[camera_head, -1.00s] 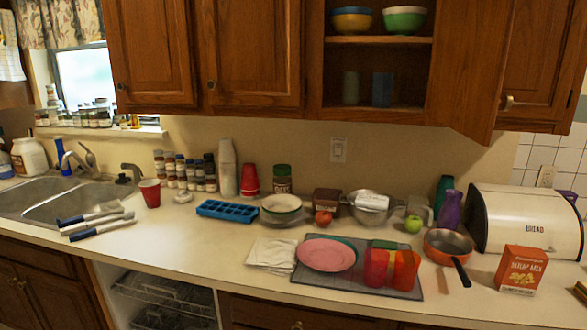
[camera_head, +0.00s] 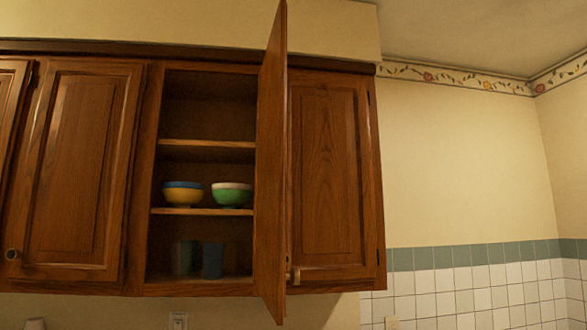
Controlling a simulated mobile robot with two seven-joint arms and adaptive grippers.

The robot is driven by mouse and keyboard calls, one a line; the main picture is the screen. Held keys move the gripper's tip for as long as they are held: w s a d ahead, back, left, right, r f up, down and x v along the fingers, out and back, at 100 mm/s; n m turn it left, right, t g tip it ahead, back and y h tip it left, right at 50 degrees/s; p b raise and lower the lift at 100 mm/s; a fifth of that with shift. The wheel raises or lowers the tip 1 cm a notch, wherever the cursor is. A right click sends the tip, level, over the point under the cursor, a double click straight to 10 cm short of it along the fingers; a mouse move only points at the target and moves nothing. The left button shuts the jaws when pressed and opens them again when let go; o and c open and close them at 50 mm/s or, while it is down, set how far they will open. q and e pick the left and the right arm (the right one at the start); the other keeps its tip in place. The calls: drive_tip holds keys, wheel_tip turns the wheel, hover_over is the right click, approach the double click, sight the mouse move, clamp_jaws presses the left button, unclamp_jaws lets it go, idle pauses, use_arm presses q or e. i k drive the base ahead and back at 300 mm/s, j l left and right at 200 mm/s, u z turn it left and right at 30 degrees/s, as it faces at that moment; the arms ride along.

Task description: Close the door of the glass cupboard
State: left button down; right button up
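The cupboard (camera_head: 153,175) is brown wood and hangs on the wall, with one compartment standing open. Its open door (camera_head: 272,170) is hinged on the compartment's right side and sticks out toward me, seen almost edge-on. Inside, a yellow and blue bowl stack (camera_head: 183,195) and a green and white bowl stack (camera_head: 232,195) stand on the middle shelf. A greenish glass (camera_head: 186,258) and a blue glass (camera_head: 212,261) stand on the bottom. Neither of my grippers is in view.
A shut cupboard door (camera_head: 328,175) with a knob is right of the open one. Another shut door (camera_head: 80,170) is on the left. The wall (camera_head: 460,170) to the right is bare above white tiles (camera_head: 470,295).

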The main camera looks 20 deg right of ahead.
sight(270, 276)
drive_tip(key=k+l, duration=0.1)
drive_tip(key=l, duration=1.3)
